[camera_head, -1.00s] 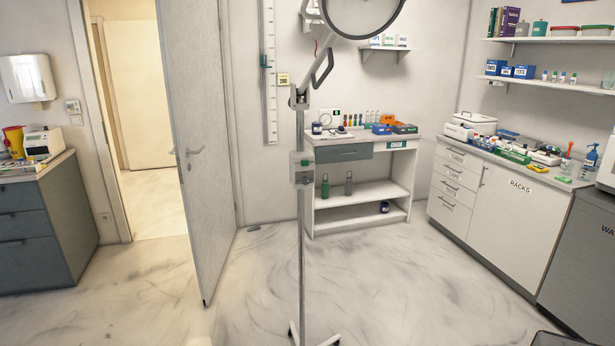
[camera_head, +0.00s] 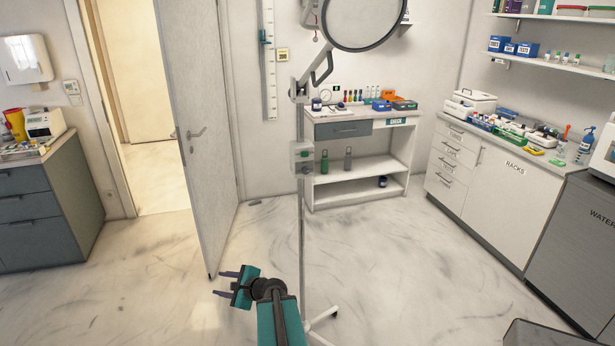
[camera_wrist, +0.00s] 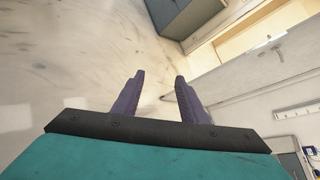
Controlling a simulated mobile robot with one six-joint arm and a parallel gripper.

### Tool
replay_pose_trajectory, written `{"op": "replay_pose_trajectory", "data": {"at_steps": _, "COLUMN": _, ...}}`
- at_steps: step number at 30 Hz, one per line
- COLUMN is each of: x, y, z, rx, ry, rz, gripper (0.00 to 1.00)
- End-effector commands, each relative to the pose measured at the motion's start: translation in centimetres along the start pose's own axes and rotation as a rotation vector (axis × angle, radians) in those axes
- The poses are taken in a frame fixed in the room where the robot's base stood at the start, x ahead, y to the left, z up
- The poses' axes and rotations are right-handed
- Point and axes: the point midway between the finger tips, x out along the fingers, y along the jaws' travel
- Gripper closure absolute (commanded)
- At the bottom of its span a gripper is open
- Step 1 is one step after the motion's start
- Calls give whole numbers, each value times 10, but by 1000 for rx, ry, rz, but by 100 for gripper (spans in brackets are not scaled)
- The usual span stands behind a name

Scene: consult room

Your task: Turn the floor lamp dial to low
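The floor lamp (camera_head: 301,230) stands in the middle of the head view, with a thin upright pole, a jointed upper arm and a large round head at the top. A small pale control box (camera_head: 302,158) with a dark green part sits on the pole; its dial setting is too small to read. My gripper (camera_head: 222,283) is low in front, left of the pole and below the box, apart from both. Its two purple fingers (camera_wrist: 160,97) are spread with nothing between them in the wrist view. The lamp does not clearly show in the wrist view.
An open door (camera_head: 195,140) stands left behind the lamp. A grey cabinet (camera_head: 45,215) is at far left. A white shelf desk (camera_head: 350,193) stands behind, and a white counter (camera_head: 500,190) is at right. The floor around the lamp is mostly clear.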

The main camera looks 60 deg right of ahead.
Motion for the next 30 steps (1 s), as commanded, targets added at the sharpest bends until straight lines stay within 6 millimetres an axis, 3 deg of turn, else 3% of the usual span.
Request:
{"op": "replay_pose_trajectory", "data": {"at_steps": 1, "x": -18, "y": -33, "z": 2, "rx": 56, "ry": 1, "rz": -62, "gripper": 61}}
{"op": "replay_pose_trajectory", "data": {"at_steps": 6, "x": -74, "y": -125, "z": -7, "rx": 253, "ry": -13, "rz": -269, "gripper": 61}}
{"op": "replay_pose_trajectory", "data": {"at_steps": 11, "x": -139, "y": -203, "z": -18, "rx": 431, "ry": -46, "rz": -461, "gripper": 61}}
{"op": "replay_pose_trajectory", "data": {"at_steps": 15, "x": -203, "y": -262, "z": -28, "rx": 575, "ry": -91, "rz": -621, "gripper": 61}}
{"op": "replay_pose_trajectory", "data": {"at_steps": 18, "x": -242, "y": -293, "z": -35, "rx": 658, "ry": -125, "rz": -713, "gripper": 61}}
{"op": "replay_pose_trajectory", "data": {"at_steps": 22, "x": -278, "y": -318, "z": -40, "rx": 729, "ry": -160, "rz": -792, "gripper": 61}}
{"op": "replay_pose_trajectory", "data": {"at_steps": 25, "x": -292, "y": -326, "z": -44, "rx": 756, "ry": -174, "rz": -822, "gripper": 61}}
{"op": "replay_pose_trajectory", "data": {"at_steps": 30, "x": -295, "y": -328, "z": -45, "rx": 767, "ry": -180, "rz": -832, "gripper": 61}}
